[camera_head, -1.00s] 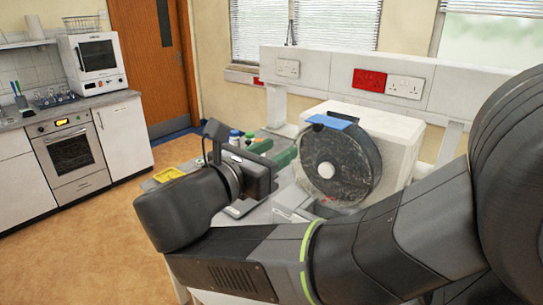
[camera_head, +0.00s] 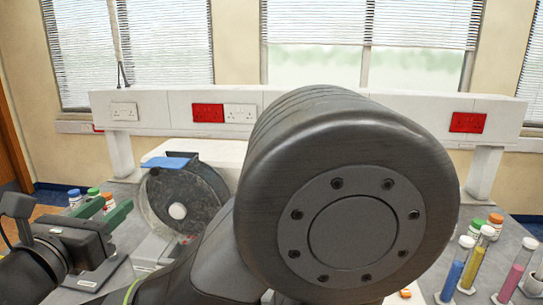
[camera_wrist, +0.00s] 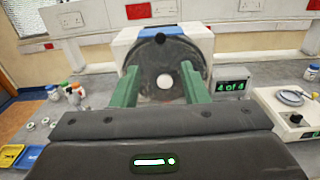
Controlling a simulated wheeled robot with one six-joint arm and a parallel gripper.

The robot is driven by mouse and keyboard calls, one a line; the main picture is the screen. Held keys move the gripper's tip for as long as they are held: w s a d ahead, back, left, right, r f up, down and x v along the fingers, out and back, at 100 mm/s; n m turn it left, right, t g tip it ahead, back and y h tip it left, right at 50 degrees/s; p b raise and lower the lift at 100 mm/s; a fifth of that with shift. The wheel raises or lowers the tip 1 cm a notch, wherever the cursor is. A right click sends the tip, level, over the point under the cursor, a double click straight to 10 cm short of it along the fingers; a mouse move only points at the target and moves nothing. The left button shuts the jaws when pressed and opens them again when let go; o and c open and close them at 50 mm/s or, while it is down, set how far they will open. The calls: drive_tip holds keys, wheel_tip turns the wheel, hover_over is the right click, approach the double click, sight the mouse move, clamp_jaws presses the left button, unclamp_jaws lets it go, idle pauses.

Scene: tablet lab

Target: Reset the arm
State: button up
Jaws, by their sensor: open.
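My gripper (camera_head: 110,208) is at the left of the head view, with its green fingers pointing toward the round dark-drum machine (camera_head: 188,205). In the wrist view my gripper (camera_wrist: 160,88) has its two green fingers spread apart, with nothing held between them. The white machine body (camera_wrist: 205,45) and its drum, with a pale round hub, show beyond and between the fingers. I cannot tell the exact gap to the machine. My own large dark arm joint fills the middle of the head view and hides much of the bench.
Several capped bottles (camera_head: 92,193) stand beyond my gripper at left. Coloured tubes (camera_head: 455,270) stand at the right. The wrist view shows a "4 of 4" display (camera_wrist: 231,86), a balance-like device (camera_wrist: 293,120) with a dish at right, and yellow (camera_wrist: 10,155) and blue trays at lower left.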

sight(154, 173)
drive_tip(key=shift+w+d+p, duration=0.15)
drive_tip(key=shift+w+p, duration=0.2)
drive_tip(key=shift+w, duration=1.75)
drive_tip(key=shift+w+d+p, duration=0.2)
drive_tip(key=shift+w+p, duration=0.15)
drive_tip(key=shift+w, duration=1.8)
drive_tip(key=shift+w+d+p, duration=0.15)
drive_tip(key=shift+w+p, duration=0.2)
drive_tip(key=shift+w, duration=1.75)
